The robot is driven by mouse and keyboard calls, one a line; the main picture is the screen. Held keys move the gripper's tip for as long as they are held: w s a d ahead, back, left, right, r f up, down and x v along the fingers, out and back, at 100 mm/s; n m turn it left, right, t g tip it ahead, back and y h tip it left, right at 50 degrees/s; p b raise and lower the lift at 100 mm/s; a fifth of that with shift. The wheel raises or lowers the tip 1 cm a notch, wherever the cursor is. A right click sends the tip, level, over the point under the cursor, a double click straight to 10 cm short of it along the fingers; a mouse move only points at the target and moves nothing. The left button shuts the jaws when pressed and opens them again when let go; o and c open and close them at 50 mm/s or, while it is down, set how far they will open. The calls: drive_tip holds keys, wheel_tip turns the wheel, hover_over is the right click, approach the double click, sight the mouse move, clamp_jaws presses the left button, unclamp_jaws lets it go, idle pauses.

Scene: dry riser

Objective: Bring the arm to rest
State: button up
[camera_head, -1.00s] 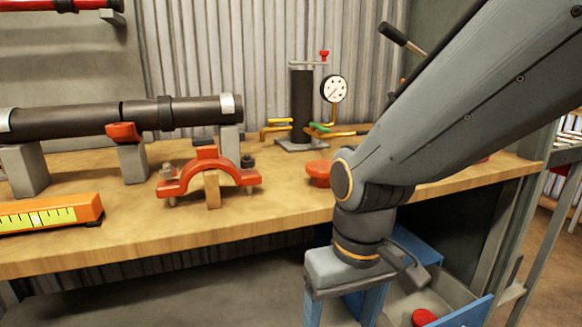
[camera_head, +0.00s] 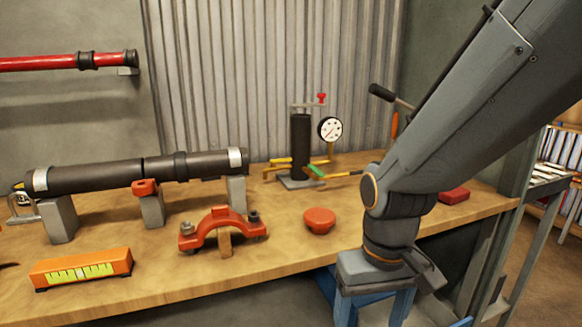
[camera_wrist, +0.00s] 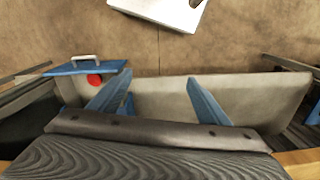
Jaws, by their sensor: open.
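My gripper (camera_head: 375,305) hangs at the front edge of the workbench (camera_head: 285,265), pointing down, with its fingertips cut off by the bottom of the head view. In the wrist view my gripper (camera_wrist: 158,98) has its two blue fingers spread wide apart with nothing between them. The arm comes in from the upper right and bends at the wrist above the bench's right part. It hides part of the bench there.
On the bench are a dark pipe (camera_head: 110,175) on blocks, a red clamp half (camera_head: 222,228), an orange level (camera_head: 80,268), a red cap (camera_head: 319,220) and a pump with gauge (camera_head: 300,145). A blue box (camera_wrist: 88,68) with a red round thing shows in the wrist view.

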drive_tip(key=s+d+r+m+p, duration=0.1)
drive_tip(key=d+r+p, duration=0.5)
drive_tip(key=r+p, duration=0.1)
drive_tip(key=shift+m+p, duration=0.4)
drive_tip(key=shift+p, duration=0.5)
drive_tip(key=shift+d, duration=0.1)
